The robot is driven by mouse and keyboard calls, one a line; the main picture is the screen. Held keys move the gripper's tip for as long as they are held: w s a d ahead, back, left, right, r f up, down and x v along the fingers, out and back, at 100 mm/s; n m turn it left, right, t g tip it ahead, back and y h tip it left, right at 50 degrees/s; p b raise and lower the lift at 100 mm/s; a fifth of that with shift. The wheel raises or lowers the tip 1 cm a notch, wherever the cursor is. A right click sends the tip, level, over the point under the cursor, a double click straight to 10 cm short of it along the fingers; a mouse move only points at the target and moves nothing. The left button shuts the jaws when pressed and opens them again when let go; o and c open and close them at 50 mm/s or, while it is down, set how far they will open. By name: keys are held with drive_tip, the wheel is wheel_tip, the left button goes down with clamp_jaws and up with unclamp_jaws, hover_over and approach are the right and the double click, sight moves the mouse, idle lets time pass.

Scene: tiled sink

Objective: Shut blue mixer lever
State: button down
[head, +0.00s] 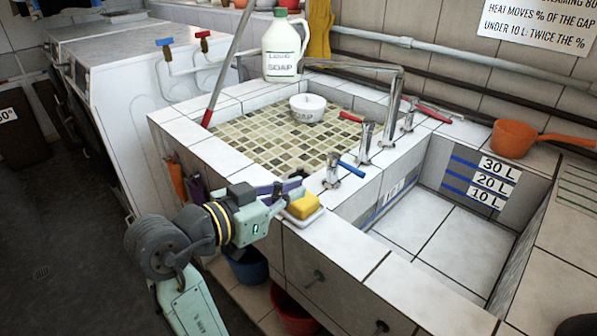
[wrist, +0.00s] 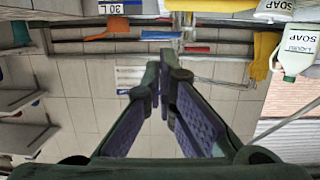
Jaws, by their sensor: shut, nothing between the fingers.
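The blue mixer lever (head: 351,170) sticks out to the right from a chrome tap body (head: 333,170) on the tiled divider between the two basins, in the head view. In the upside-down wrist view a blue bar (wrist: 162,34) lies beyond the fingertips; it looks like this lever. My gripper (head: 292,187) is left of the tap, over the front rim near the yellow sponge, apart from the lever. In the wrist view my gripper (wrist: 166,68) has its purple-padded fingers brought together at the tips, with nothing held.
A yellow sponge (head: 303,206) on a white dish sits close to my gripper. Red-levered taps (head: 351,117) and a tall chrome spout (head: 398,85) stand farther back. An orange ladle (head: 513,138) lies at right. The right basin is empty.

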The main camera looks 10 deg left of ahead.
sight(352, 169)
drive_tip(key=p+x, duration=0.3)
drive_tip(key=x, duration=0.9)
drive_tip(key=shift+w+d, duration=0.3)
drive_tip(key=shift+w+d+f, duration=0.2)
drive_tip(key=shift+w+d, duration=0.15)
drive_tip(key=shift+w, duration=0.1)
drive_tip(key=shift+w+d+f, duration=0.15)
drive_tip(key=shift+w+d, duration=0.15)
drive_tip(key=shift+d, duration=0.05)
